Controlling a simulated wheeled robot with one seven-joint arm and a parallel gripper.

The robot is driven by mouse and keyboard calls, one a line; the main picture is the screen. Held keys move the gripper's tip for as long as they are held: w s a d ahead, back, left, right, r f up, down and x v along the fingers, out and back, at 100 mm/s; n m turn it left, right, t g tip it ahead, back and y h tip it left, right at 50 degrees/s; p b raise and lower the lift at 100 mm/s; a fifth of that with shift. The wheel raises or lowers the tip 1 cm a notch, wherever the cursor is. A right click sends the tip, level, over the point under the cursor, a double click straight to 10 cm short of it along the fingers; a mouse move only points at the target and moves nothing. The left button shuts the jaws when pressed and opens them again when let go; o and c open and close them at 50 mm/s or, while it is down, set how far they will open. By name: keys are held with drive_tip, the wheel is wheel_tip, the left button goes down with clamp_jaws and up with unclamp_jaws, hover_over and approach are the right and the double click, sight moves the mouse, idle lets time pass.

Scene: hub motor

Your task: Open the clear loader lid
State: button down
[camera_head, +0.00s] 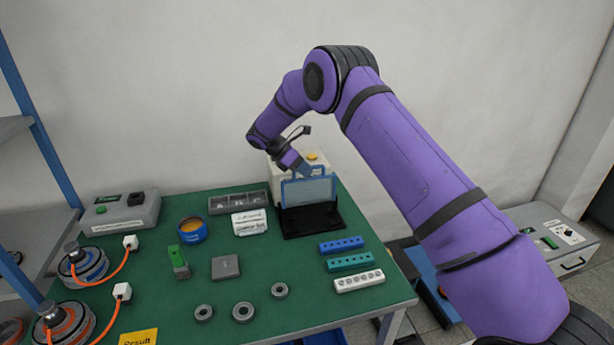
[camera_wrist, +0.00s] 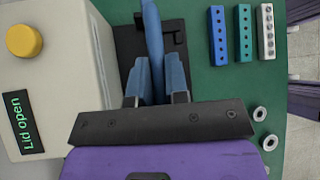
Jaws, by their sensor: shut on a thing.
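The clear loader lid (camera_head: 310,192) has a blue frame and stands upright over the black loader bed (camera_head: 318,222). In the wrist view the lid (camera_wrist: 152,30) shows edge-on as a blue strip, with the black bed (camera_wrist: 127,42) under it. My gripper (camera_head: 303,171) is at the lid's top edge. In the wrist view my gripper (camera_wrist: 157,75) has its blue fingers on both sides of the strip, shut on it. The beige loader housing (camera_head: 284,163) has a yellow button (camera_wrist: 24,40) and a display (camera_wrist: 19,121) reading "Lid open".
Blue, teal and white hole blocks (camera_head: 350,262) lie right of the bed. A grey compartment tray (camera_head: 238,202), white box (camera_head: 249,223) and blue tin (camera_head: 192,230) stand left of it. Several grey rings (camera_head: 243,312) lie in front.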

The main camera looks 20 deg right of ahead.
drive_tip(key=shift+w, duration=1.2)
drive_tip(key=c, duration=1.4)
unclamp_jaws()
drive_tip(key=v, duration=1)
drive_tip(key=shift+w+a+r, duration=0.2)
drive_tip(key=shift+a, duration=0.1)
